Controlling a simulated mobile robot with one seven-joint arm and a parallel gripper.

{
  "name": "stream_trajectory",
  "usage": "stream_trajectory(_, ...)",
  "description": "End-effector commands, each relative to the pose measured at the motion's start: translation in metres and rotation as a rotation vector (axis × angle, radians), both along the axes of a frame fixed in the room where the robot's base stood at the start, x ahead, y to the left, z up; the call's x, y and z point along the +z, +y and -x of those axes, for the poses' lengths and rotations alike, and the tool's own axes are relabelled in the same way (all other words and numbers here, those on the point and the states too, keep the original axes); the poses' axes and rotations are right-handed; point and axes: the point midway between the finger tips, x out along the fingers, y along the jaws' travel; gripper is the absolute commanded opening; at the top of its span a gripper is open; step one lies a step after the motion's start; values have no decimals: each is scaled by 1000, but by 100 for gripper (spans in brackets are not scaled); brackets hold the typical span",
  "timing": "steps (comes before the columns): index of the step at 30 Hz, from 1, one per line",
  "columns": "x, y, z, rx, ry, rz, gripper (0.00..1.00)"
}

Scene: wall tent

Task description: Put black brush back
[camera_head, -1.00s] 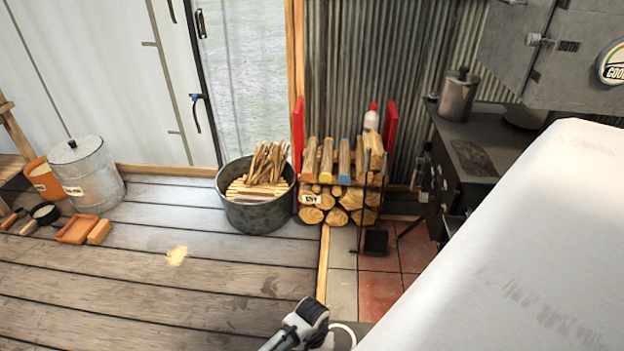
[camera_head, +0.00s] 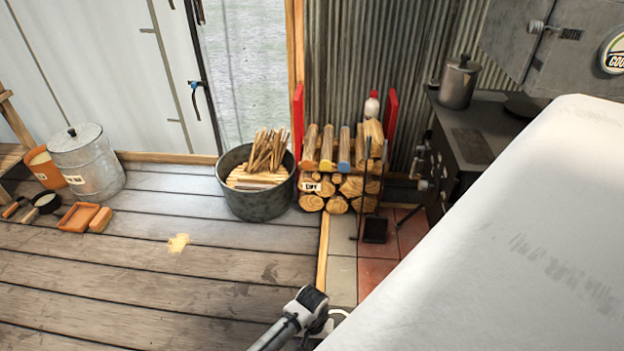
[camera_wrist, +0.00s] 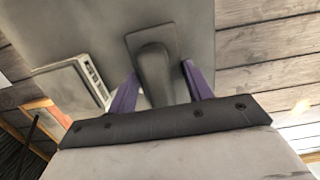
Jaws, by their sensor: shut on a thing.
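In the wrist view my gripper (camera_wrist: 158,69) has two purple fingers either side of a dark grey-black handle-like piece, which I take to be the black brush (camera_wrist: 153,82). The fingers are shut on it. A rectangular dark part sits behind the handle; bristles cannot be made out. A black fire tool (camera_head: 375,230) with thin upright rods stands on the tiles in front of the firewood rack (camera_head: 345,185).
A metal tub of kindling (camera_head: 256,195) stands left of the rack. A lidded metal bin (camera_head: 88,165), orange pot (camera_head: 45,168), tray (camera_head: 78,217) and small items are at far left. A stove (camera_head: 470,145) and white surface (camera_head: 500,240) are right. Middle floorboards are mostly clear.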

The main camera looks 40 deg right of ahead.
Motion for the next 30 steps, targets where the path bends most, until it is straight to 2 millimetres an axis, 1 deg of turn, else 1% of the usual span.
stream_trajectory(15, -1, -1, 0, -1, 1, 1, 25)
stream_trajectory(16, -2, -1, 0, -1, 0, 1, 52)
stream_trajectory(21, -2, 0, 0, -1, -1, 1, 74)
stream_trajectory(22, -2, 0, 0, -1, -1, 1, 76)
stream_trajectory(30, -1, 0, 0, -1, -1, 1, 76)
